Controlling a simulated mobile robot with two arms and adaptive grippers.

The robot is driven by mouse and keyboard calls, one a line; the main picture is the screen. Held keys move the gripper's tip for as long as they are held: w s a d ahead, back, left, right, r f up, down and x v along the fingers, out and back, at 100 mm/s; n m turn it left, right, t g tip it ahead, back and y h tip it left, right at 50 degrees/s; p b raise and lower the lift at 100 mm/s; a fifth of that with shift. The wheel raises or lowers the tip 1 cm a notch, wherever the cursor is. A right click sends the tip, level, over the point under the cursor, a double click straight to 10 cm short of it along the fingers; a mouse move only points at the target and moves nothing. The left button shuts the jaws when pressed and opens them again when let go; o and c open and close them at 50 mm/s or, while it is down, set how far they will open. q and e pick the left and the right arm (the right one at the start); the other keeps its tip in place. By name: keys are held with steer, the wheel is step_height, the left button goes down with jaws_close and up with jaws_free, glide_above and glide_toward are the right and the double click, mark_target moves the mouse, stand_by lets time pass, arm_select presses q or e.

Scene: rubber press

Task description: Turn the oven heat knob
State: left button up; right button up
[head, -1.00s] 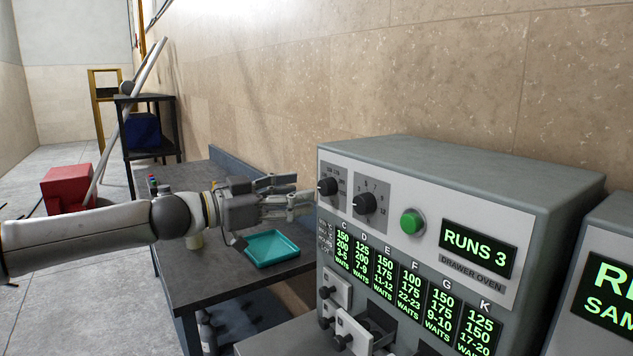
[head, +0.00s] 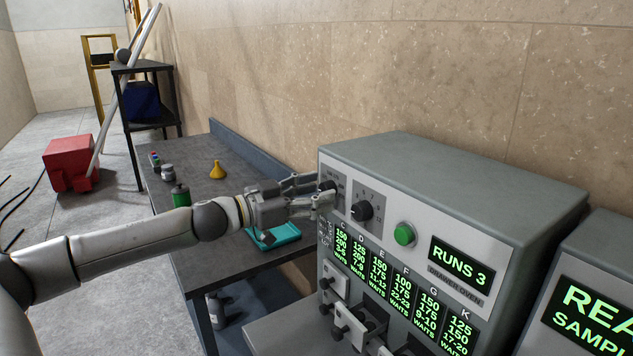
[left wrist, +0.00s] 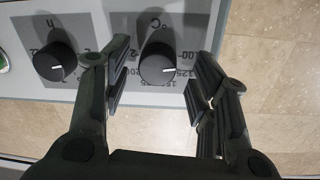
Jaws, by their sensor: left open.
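The drawer oven (head: 440,170) has a pale front panel with two black knobs. The left one, the heat knob (head: 327,187), is partly hidden by my fingers in the head view. In the left wrist view, the heat knob (left wrist: 157,66), on a grey plate marked °C, sits between my spread fingers. Its white pointer mark points right in that picture. My left gripper (head: 318,197) is open around the knob, with gaps visible on both sides in the wrist view (left wrist: 160,75). My right gripper is not in view.
The second knob (head: 360,211) is close beside the heat knob, and a green button (head: 404,234) is farther right. Below are number tables and drawers. A teal tray (head: 280,236), yellow funnel (head: 217,170) and green bottle (head: 181,194) stand on the dark table (head: 215,265).

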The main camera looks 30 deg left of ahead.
arm_select(q)
steer(key=shift+w+d, duration=0.15)
steer(key=shift+d, duration=0.1)
steer(key=shift+c, duration=0.4)
steer(key=c, duration=1)
steer(key=shift+o, duration=0.2)
